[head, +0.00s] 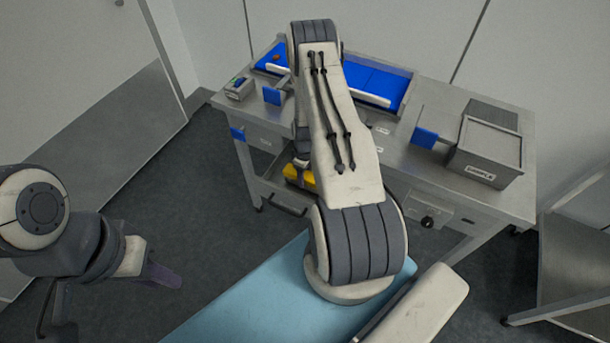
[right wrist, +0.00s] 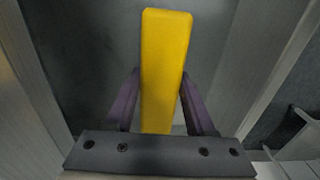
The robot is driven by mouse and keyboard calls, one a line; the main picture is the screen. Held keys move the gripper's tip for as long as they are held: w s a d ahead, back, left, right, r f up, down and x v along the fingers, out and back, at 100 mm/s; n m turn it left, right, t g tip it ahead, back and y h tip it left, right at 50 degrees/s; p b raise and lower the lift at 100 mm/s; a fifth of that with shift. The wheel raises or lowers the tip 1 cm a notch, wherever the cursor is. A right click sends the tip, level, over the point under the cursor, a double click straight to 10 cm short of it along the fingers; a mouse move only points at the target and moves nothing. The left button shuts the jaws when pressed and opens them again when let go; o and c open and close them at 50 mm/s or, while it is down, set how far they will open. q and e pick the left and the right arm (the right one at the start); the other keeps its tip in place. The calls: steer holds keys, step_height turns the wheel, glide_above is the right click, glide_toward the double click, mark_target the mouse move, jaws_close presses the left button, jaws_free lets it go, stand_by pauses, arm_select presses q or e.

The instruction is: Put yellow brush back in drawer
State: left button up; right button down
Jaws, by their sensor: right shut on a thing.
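The yellow brush (right wrist: 166,60) is held between the purple fingers of my right gripper (right wrist: 159,78), which is shut on it. In the head view the brush (head: 300,176) shows as a yellow patch at the table's left front, partly behind my right arm, which hides most of that gripper. An open drawer (head: 288,207) sticks out low under the table there. In the right wrist view the brush is over the grey drawer interior (right wrist: 80,60), between its side walls. Whether it touches the drawer floor cannot be told. My left gripper (head: 162,277) is at lower left, away from the table; its opening is unclear.
The steel table (head: 410,165) carries a blue belt or tray (head: 375,82), a grey bin (head: 485,150) at right and a small control box (head: 239,88) at left. A closed drawer with a dark knob (head: 428,222) is at right front. Another steel table (head: 580,270) stands far right.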

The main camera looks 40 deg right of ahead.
steer(key=shift+f, duration=0.55)
steer(key=shift+f, duration=0.25)
steer(key=shift+c, duration=1.2)
jaws_free()
steer(key=shift+r, duration=0.1)
